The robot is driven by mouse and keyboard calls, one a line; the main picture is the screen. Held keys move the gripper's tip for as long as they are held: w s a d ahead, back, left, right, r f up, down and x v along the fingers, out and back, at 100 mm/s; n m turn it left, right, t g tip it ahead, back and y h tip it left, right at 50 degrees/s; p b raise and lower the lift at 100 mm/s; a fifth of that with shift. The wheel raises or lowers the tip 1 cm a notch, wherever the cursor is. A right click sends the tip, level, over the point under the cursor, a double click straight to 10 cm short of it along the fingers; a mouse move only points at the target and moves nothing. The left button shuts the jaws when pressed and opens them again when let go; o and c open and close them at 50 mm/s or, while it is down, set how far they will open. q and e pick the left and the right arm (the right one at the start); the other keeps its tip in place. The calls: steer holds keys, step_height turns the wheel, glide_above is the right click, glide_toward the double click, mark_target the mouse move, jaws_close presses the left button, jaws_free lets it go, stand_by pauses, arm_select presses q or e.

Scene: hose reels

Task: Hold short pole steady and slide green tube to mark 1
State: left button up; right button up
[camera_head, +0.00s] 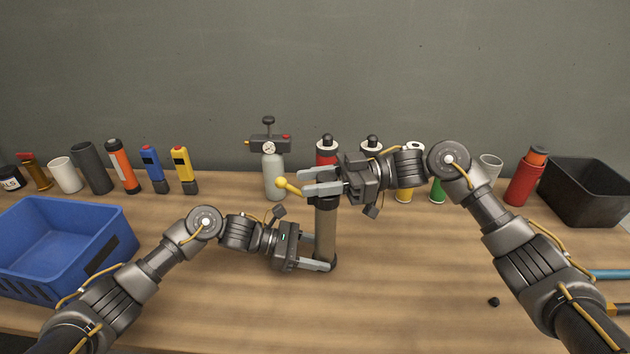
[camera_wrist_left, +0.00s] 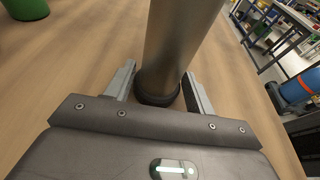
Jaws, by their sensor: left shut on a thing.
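The short pole (camera_head: 325,230) stands upright on the table, a grey-brown metal cylinder with a dark band near its top and a black foot. In the left wrist view the pole (camera_wrist_left: 178,45) rises between the fingers. My left gripper (camera_head: 322,265) is shut on the pole low down, by its foot. My right gripper (camera_head: 318,182) is at the pole's top, its fingers lying across it and hiding it; its grip is unclear. A yellow ball knob (camera_head: 283,183) sticks out left there. A green cylinder (camera_head: 437,191) shows partly behind my right arm. I see no mark 1.
A blue crate (camera_head: 120,215) stands at the left and a black bin (camera_head: 565,190) at the back right. Several bottles, flashlights and cups line the back, including a grey bottle (camera_head: 273,175). A small black piece (camera_head: 493,301) lies front right. The front middle is clear.

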jaws_close()
step_height(320, 180, up, 4)
steer(key=shift+r, duration=0.1)
steer(key=o, duration=0.7)
jaws_free()
steer(key=shift+o, duration=0.2)
steer(key=v, duration=1.2)
arm_select(q)
steer(key=o, duration=0.9)
steer(key=shift+c, duration=0.2)
